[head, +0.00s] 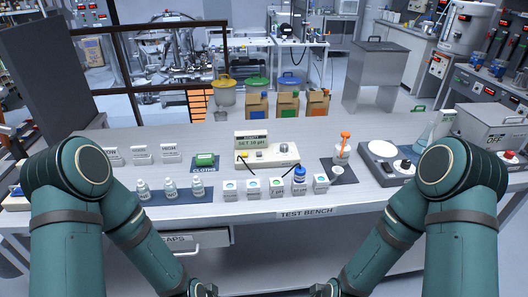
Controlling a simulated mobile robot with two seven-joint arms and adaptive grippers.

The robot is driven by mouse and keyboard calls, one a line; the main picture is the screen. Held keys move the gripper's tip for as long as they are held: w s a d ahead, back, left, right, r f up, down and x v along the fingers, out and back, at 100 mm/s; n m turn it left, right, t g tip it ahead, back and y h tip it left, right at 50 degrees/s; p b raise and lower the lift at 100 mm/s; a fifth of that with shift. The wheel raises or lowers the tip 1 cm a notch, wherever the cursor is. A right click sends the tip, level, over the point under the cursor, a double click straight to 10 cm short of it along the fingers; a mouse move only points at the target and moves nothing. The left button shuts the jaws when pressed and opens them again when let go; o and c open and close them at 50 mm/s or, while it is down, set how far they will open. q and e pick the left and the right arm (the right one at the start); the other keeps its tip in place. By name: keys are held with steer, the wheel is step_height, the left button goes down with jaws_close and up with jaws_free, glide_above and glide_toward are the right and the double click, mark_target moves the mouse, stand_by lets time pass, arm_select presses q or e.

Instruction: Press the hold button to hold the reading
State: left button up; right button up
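A pale bench meter (266,158) stands in the middle of the test bench. Its upright display (252,142) shows dark text that seems to read "SET 10 pH". A small yellow button (259,154) and a grey round knob (284,148) are on the meter's top; I cannot read any button label. Black cables lie at its sides. My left gripper (203,288) and my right gripper (322,289) are at the bottom edge, in front of and below the bench top, far from the meter. Both are mostly cut off, so their fingers are unclear.
A row of small labelled cups (253,187) and a blue-capped bottle (300,176) stand in front of the meter. Clear bottles (170,188) stand to the left. An orange-topped dispenser (342,150) and a stirrer plate (383,150) are to the right. An open drawer (190,240) is below.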

arm_select(q)
jaws_close()
stand_by(1.4)
